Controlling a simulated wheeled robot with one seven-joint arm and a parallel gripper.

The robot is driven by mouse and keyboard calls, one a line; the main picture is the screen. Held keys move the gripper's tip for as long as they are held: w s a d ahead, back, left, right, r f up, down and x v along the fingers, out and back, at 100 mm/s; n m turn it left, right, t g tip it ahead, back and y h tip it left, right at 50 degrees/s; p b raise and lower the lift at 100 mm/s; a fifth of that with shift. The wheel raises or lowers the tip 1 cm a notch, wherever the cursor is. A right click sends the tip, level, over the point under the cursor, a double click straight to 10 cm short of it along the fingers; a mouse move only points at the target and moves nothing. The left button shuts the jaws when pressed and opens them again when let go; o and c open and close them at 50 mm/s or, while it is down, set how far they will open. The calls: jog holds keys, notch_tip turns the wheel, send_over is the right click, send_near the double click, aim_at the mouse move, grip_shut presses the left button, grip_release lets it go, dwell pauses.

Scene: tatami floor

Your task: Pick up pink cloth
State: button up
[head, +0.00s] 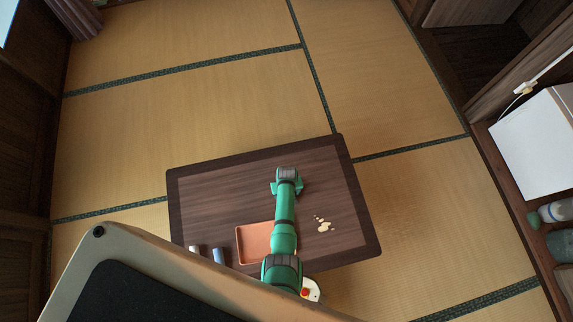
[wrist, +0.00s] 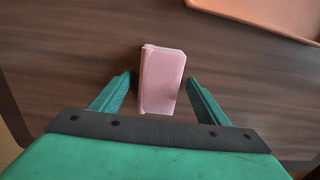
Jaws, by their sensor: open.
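The pink cloth (wrist: 163,80) shows in the wrist view as a small folded block on the dark wooden table (wrist: 70,50). My gripper (wrist: 160,85) is open, with one green finger on the left of the cloth and one on the right. A gap shows between each finger and the cloth. How high the fingers are above the table I cannot tell. In the head view my green arm reaches over the table (head: 215,190), and the cloth is hidden there.
An orange tray (head: 244,246) lies on the table beside my arm; its edge shows in the wrist view (wrist: 270,14). Cream-coloured spots (head: 323,225) lie to the right. A blue cylinder (head: 219,255) and a pale one (head: 194,250) stand left of the tray. Tatami surrounds the table.

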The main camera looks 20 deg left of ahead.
jog(key=shift+d, duration=0.1)
jog(key=c, duration=1.1)
jog(key=shift+c, duration=0.2)
jog(key=shift+r, duration=0.1)
jog(key=shift+r, duration=0.45)
notch_tip(320, 180, up, 2)
jog(key=shift+s+r, duration=0.15)
jog(key=s+r, duration=0.5)
jog(key=shift+d+r, duration=0.2)
jog(key=shift+r, duration=0.15)
jog(key=s+r, duration=0.4)
jog(key=s, duration=0.4)
jog(key=shift+s+d, duration=0.3)
jog(key=shift+d, duration=0.1)
